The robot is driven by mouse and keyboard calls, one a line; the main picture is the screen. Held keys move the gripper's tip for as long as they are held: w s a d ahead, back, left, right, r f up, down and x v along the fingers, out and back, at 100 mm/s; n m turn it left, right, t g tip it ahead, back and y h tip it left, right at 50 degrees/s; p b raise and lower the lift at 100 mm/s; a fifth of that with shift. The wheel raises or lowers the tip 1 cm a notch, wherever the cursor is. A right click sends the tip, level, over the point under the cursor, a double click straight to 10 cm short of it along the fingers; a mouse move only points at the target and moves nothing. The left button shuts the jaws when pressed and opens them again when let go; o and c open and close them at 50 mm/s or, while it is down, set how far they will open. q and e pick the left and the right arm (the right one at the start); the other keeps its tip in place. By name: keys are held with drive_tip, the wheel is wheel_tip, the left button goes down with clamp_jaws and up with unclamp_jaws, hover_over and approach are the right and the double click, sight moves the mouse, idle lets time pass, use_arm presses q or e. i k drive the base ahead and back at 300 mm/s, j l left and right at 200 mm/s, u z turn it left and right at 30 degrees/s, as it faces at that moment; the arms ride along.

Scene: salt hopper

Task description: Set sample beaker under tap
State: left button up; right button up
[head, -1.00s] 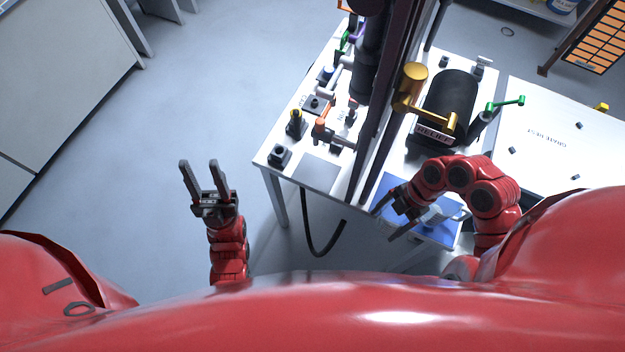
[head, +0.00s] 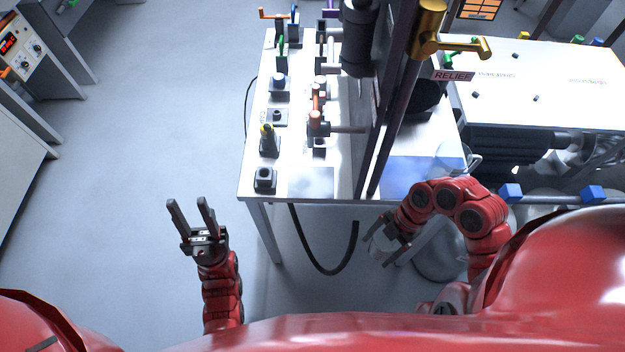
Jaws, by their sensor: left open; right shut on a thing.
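My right gripper (head: 380,246) is shut on a small clear beaker (head: 381,244), in front of the table's near edge and right of a hanging black hose. The fingers partly hide the beaker. My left gripper (head: 190,213) is open and empty over bare floor, left of the table. An orange-handled tap (head: 317,122) with a grey pipe stands on the white table, left of the dark upright posts. A pale square plate (head: 311,182) lies in front of it near the table edge. I cannot tell which outlet is the sample tap.
A blue mat (head: 405,178) lies on the table, with a clear jug (head: 453,157) at its right. Black blocks (head: 265,179) and coloured valves line the table's left side. A brass lever (head: 430,35) with a RELIEF sign stands among the posts. Floor at left is clear.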

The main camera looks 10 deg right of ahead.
sight(311, 185)
drive_tip(key=i+j+z, duration=0.15)
drive_tip(key=j+z, duration=0.3)
drive_tip(key=i+j+z, duration=0.1)
drive_tip(key=j+z, duration=0.3)
drive_tip(key=j, duration=0.2)
drive_tip(key=j+z, duration=0.45)
drive_tip(key=k+j+z, duration=0.1)
drive_tip(key=j+z, duration=0.35)
drive_tip(key=j, duration=0.2)
drive_tip(key=k+j+z, duration=0.15)
drive_tip(key=j+z, duration=0.25)
drive_tip(key=i+j+z, duration=0.1)
drive_tip(key=j+z, duration=0.2)
drive_tip(key=j, duration=0.2)
drive_tip(key=j+z, duration=0.3)
drive_tip(key=j, duration=0.15)
